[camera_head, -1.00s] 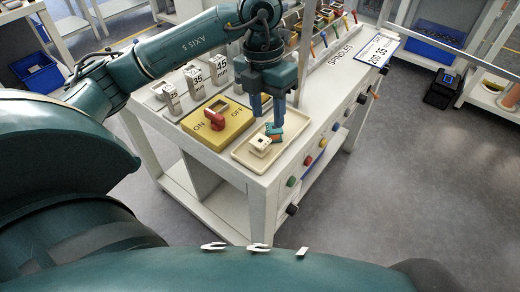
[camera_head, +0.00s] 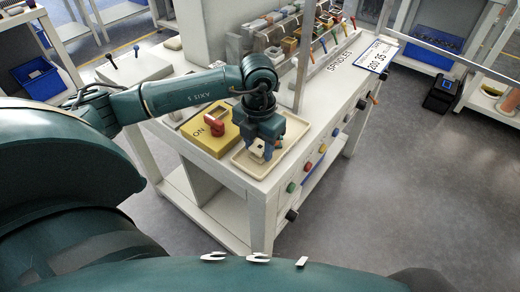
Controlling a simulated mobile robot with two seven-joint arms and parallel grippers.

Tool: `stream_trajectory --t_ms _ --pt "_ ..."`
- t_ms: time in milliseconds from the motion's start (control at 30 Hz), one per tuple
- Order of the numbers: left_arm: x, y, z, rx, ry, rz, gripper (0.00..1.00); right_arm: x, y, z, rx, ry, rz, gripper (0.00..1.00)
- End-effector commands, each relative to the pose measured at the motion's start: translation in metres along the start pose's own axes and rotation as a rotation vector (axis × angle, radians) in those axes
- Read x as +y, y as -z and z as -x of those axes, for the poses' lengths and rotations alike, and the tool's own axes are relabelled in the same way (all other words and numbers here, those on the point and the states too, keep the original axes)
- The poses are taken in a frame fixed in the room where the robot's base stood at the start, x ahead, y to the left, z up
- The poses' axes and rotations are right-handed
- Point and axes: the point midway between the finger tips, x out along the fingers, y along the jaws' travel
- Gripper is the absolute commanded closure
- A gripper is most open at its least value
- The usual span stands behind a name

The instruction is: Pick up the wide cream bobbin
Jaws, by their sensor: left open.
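The cream bobbin (camera_head: 258,151) is a small block-like piece in the shallow cream tray (camera_head: 243,163) at the near corner of the bench. It is partly hidden by my left gripper (camera_head: 261,150), which points down over the tray. The fingers are open and low, one on each side of the bobbin as seen here. I cannot tell whether they touch it. The teal and orange piece that lay beside the bobbin is mostly hidden behind the gripper. My right gripper is not in view.
A yellow ON/OFF switch box (camera_head: 216,146) with a red knob (camera_head: 215,127) stands just left of the tray. A thin upright post (camera_head: 302,60) and a rack of coloured spools (camera_head: 292,42) stand behind. Coloured knobs (camera_head: 307,162) line the bench front.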

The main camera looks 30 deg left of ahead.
Motion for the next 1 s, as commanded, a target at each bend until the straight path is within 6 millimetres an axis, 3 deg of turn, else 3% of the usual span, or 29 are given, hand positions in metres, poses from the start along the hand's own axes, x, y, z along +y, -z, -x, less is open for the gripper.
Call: stream_trajectory --t_ms 100,333,667,1000 --pt "0.000 0.000 -0.009 0.000 -0.001 0.000 0.58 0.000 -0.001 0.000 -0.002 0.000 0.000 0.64" --pt "0.000 0.000 -0.010 -0.001 0.000 0.000 0.59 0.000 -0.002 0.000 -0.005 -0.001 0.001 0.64" --pt "0.000 0.000 -0.009 -0.001 0.000 0.000 0.86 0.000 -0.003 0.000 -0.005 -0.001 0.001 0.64" --pt "0.000 -0.001 0.001 -0.005 0.001 -0.001 0.86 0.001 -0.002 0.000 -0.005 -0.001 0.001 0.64"
